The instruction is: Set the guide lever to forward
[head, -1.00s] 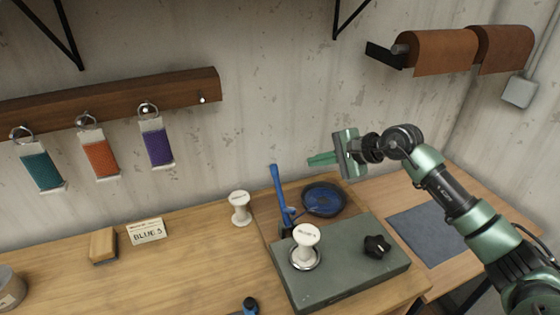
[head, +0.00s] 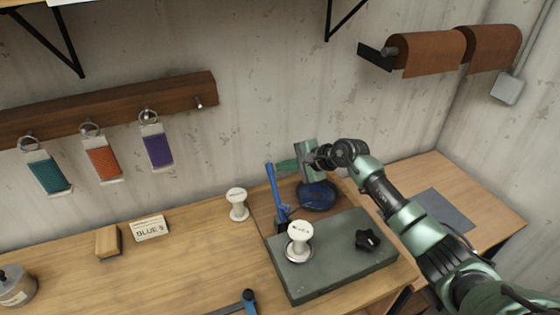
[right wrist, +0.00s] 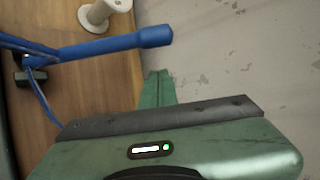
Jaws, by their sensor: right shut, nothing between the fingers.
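The guide lever (head: 273,188) is a blue handle standing nearly upright at the back left of a grey-green machine block (head: 335,270). In the right wrist view the lever (right wrist: 110,47) lies across the upper left, its thick end pointing right. My right gripper (head: 284,164) is shut and empty, just right of and close to the lever's top in the head view. My left gripper is not in view.
A white spool (head: 299,237) stands on the block, with a black knob (head: 367,240) to its right. Another white spool (head: 237,204) stands left of the lever. A dark blue coil (head: 318,196) lies behind the block. A label card (head: 150,228) stands at left.

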